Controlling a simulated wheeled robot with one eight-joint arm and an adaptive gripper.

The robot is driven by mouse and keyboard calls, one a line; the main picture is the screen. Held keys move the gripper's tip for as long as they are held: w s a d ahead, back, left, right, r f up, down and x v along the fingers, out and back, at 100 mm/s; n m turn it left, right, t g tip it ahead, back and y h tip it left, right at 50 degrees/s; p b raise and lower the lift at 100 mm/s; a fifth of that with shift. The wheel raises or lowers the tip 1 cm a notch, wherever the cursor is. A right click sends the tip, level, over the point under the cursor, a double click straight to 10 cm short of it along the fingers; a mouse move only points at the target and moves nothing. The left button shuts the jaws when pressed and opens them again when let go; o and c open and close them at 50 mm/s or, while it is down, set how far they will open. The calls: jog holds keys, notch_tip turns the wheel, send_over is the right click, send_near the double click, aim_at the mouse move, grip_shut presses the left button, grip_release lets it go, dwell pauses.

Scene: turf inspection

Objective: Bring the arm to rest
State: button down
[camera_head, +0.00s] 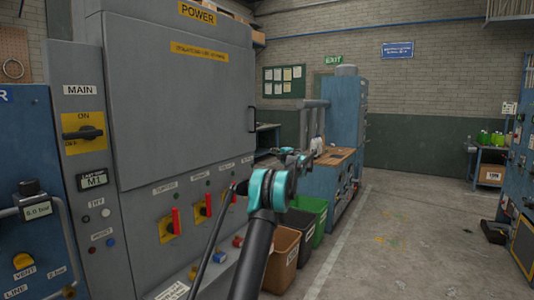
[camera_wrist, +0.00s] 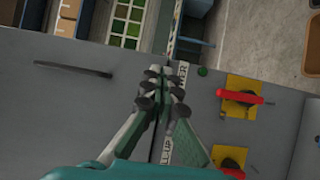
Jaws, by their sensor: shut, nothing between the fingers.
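My gripper (camera_wrist: 160,88) is in the wrist view with its fingers together and nothing between them. Its fingertips are in front of the grey cabinet (camera_wrist: 75,125) and hide part of a white label there. I cannot tell whether they touch the cabinet. In the head view my arm (camera_head: 262,235) rises from the bottom middle to a teal joint. The arm stands out in front of the grey power cabinet (camera_head: 185,110), to the right of its switches. The gripper is small and partly hidden behind the teal joint there.
Red-handled switches (camera_head: 176,222) on yellow plates line the cabinet's lower front; one also shows in the wrist view (camera_wrist: 243,97). Brown (camera_head: 283,258), black and green bins and a blue workbench (camera_head: 330,190) stand behind my arm. Open floor (camera_head: 400,250) lies to the right.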

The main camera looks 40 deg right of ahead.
jog(key=shift+s, duration=0.3)
jog(key=shift+w, duration=0.1)
